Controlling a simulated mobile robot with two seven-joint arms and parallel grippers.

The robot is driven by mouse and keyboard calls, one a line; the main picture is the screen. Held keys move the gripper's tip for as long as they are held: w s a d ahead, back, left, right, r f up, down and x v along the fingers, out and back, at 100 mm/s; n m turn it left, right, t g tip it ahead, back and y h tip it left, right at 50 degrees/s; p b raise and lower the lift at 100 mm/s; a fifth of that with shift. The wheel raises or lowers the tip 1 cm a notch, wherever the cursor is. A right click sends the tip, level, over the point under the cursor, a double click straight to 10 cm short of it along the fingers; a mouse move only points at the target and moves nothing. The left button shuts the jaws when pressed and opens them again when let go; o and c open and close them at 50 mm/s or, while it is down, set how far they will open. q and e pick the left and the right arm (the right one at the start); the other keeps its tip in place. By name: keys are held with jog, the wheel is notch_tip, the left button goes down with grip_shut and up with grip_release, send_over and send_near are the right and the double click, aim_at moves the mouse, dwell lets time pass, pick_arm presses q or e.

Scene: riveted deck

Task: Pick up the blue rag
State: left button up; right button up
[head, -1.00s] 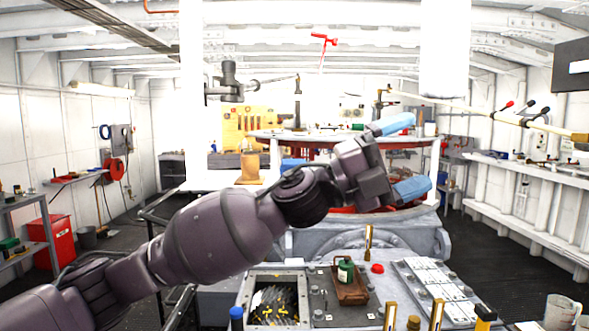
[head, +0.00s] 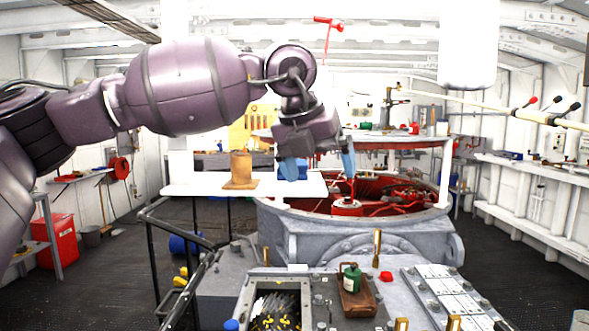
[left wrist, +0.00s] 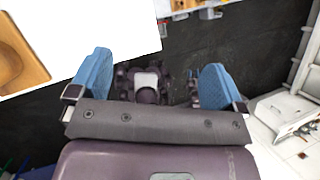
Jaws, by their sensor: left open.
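A small blue thing (head: 302,168) lies at the right part of the white table, partly hidden behind a fingertip of my left gripper. I cannot tell whether it is the blue rag; no other clear rag shows. My left gripper (head: 320,176) is open and points down, its light blue fingers apart, in front of the table's right end. In the left wrist view the open fingers (left wrist: 155,75) have nothing held between them, with dark floor and machine parts below. My right gripper is not in view.
The white table (head: 205,188) carries a brown wooden block (head: 240,170). A large round grey housing (head: 290,235) with red parts inside stands to the right. In front is a bench with a green bottle (head: 351,277) in a brown tray. Black railings (head: 160,225) stand at left.

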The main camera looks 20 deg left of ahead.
pick_arm(q)
jog(key=a+n+y, duration=0.3)
jog(key=a, duration=0.1)
jog(key=shift+w+a+f, duration=0.1)
jog(key=shift+a, duration=0.1)
jog(key=shift+s+a+n+y, duration=0.2)
jog(key=shift+a+n+y, duration=0.1)
jog(key=shift+n+y, duration=0.15)
jog(key=w, duration=0.2)
jog(key=w+a+p, duration=0.1)
jog(key=w, duration=0.4)
jog(key=shift+a+p, duration=0.3)
jog(key=shift+a, duration=0.1)
jog(key=w, duration=0.2)
jog(key=w+a+p, duration=0.1)
jog(key=w, duration=0.1)
jog(key=shift+w+a, duration=0.2)
jog(key=shift+w, duration=0.05)
jog(key=shift+w+f+p, duration=0.15)
jog(key=shift+f+p, duration=0.15)
jog(key=shift+p, duration=0.15)
jog(key=shift+w+a+f, duration=0.1)
jog(key=shift+f, duration=0.25)
jog(key=c, duration=1.1)
jog(key=shift+r, duration=0.2)
